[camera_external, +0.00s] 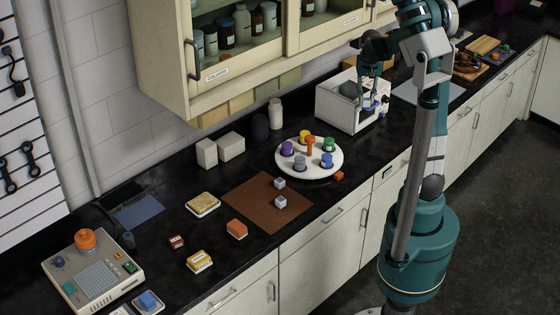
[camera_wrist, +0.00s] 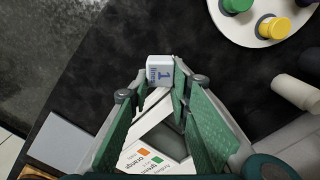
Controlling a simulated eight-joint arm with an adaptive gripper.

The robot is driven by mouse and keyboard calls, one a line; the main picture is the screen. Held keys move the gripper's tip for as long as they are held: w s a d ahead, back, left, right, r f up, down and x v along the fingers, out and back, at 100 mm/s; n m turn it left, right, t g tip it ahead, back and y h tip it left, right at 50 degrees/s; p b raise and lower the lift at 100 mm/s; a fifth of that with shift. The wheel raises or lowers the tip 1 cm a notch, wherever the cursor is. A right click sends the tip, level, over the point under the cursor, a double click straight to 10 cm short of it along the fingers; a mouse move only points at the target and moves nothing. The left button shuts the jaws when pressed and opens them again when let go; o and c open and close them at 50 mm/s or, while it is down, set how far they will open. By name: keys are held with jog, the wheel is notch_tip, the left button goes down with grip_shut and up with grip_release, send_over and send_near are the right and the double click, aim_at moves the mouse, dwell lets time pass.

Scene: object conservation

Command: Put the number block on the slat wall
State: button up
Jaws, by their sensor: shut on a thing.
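In the external view my gripper (camera_external: 368,75) is at the white open-fronted box (camera_external: 337,104) at the back of the counter; the held block is hard to make out there. The slat wall (camera_external: 38,190) is the pale, horizontally grooved panel at the far left, with dark tools hanging on it. It is far from my gripper.
A white round tray (camera_external: 283,164) with coloured knobs stands mid-counter. Two grey cubes (camera_external: 280,202) lie on a brown mat (camera_external: 247,205). A wall cabinet (camera_external: 165,75) overhangs the counter. A beige device (camera_external: 103,293) sits front left. Small boxes lie between.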

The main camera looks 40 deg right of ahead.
jog(key=w+a+n+p, duration=0.1)
jog(key=w+a+n, duration=0.4)
jog(key=a, duration=3.3)
jog(key=w+a+n+p, duration=0.15)
jog(key=a+n, duration=0.65)
jog(key=a, duration=3)
jog(key=s+a+f+m, duration=0.1)
jog(key=s+a+f, duration=0.2)
jog(key=a, duration=1.1)
jog(key=s+a+f+m+b, duration=0.1)
jog(key=s+a+f, duration=0.2)
jog(key=a, duration=1.1)
jog(key=s+a+f+m, duration=0.1)
jog(key=s+a+f, duration=0.2)
jog(key=s+a, duration=0.4)
jog(key=a, duration=0.7)
jog(key=shift+s+a+f+m, duration=0.2)
jog(key=shift+s+m, duration=0.1)
jog(key=shift+m, duration=0.1)
jog(key=shift+f, duration=3.1)
